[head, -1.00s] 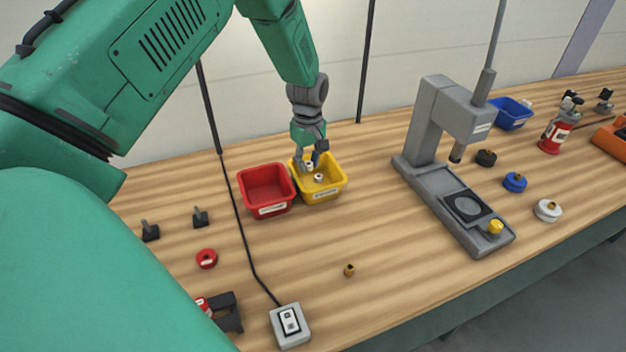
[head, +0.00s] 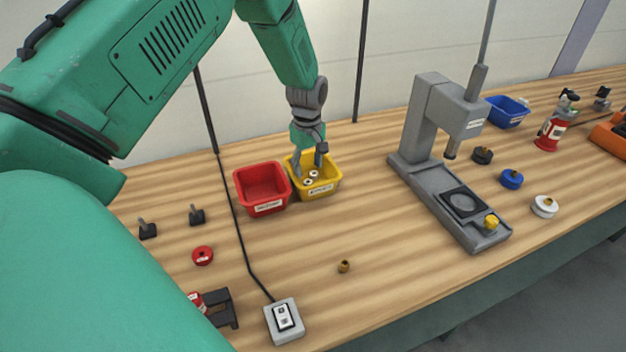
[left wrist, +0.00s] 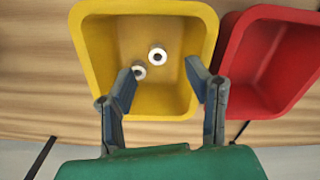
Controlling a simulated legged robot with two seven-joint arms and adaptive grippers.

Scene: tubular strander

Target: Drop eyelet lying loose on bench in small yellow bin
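The small yellow bin (head: 334,183) stands on the bench. It fills the middle of the left wrist view (left wrist: 90,50). Two pale ring-shaped eyelets lie inside it, one eyelet (left wrist: 158,54) near the middle and another eyelet (left wrist: 139,72) close to the left-hand finger; both also show in the head view, as the upper eyelet (head: 314,173) and the lower eyelet (head: 308,181). My left gripper (head: 309,166) is over the bin with its fingers reaching into its opening. In the left wrist view the gripper (left wrist: 163,72) is open, with nothing held. My right gripper is not in view.
A red bin (head: 262,207) stands directly left of the yellow one. A small brass-coloured piece (head: 344,267) lies on bare bench in front. A grey press (head: 437,165) stands to the right. A switch box (head: 284,321) with a cable is at the front edge.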

